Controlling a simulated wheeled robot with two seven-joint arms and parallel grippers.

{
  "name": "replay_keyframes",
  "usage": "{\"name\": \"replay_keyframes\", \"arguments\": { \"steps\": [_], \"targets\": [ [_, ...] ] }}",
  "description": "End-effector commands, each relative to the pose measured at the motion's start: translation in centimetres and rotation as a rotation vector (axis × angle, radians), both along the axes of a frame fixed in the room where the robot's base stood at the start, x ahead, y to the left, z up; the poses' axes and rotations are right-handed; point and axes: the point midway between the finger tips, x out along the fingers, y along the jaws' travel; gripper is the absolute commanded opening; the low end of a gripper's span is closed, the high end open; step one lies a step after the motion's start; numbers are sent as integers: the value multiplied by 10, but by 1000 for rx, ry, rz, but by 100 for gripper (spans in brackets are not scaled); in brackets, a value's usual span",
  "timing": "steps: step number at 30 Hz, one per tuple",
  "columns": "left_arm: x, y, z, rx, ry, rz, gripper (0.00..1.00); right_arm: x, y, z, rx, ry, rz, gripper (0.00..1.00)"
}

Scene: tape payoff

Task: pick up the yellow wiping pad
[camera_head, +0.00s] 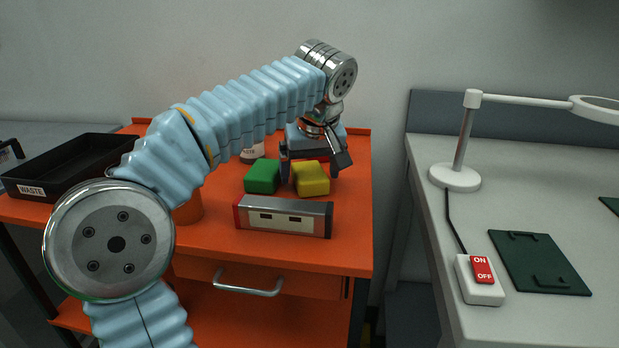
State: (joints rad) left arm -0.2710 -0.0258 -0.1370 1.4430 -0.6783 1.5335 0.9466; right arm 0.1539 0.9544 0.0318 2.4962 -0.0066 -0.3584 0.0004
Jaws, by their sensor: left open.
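The yellow wiping pad (311,178) is a small block on the orange cart top (352,220), right beside a green block (262,177). My left gripper (313,170) reaches down from above and behind the pad, with its fingers open. One dark finger shows at the pad's left, between the two blocks, and the other shows at its upper right. The pad appears to rest on the cart. I cannot tell whether the fingers touch it. My right gripper is not in view.
A grey and red box-shaped device (284,215) lies just in front of the blocks. A black tray labelled WASTE (70,165) is at the left. At the right, a grey table holds a lamp (455,177), an on/off switch (480,281) and a dark green plate (538,262).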

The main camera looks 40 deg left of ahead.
Motion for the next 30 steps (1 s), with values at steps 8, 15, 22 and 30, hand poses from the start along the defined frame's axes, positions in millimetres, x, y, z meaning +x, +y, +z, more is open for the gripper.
{"name": "replay_keyframes", "arguments": {
  "steps": [8,15,22,30],
  "targets": [
    [1,1,-3,0,0,0,88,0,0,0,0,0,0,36],
    [1,1,-3,0,0,0,52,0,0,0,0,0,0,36],
    [1,1,-3,-1,-1,0,32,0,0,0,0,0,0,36],
    [-2,4,3,0,-2,-2,32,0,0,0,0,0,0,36]
  ]
}}
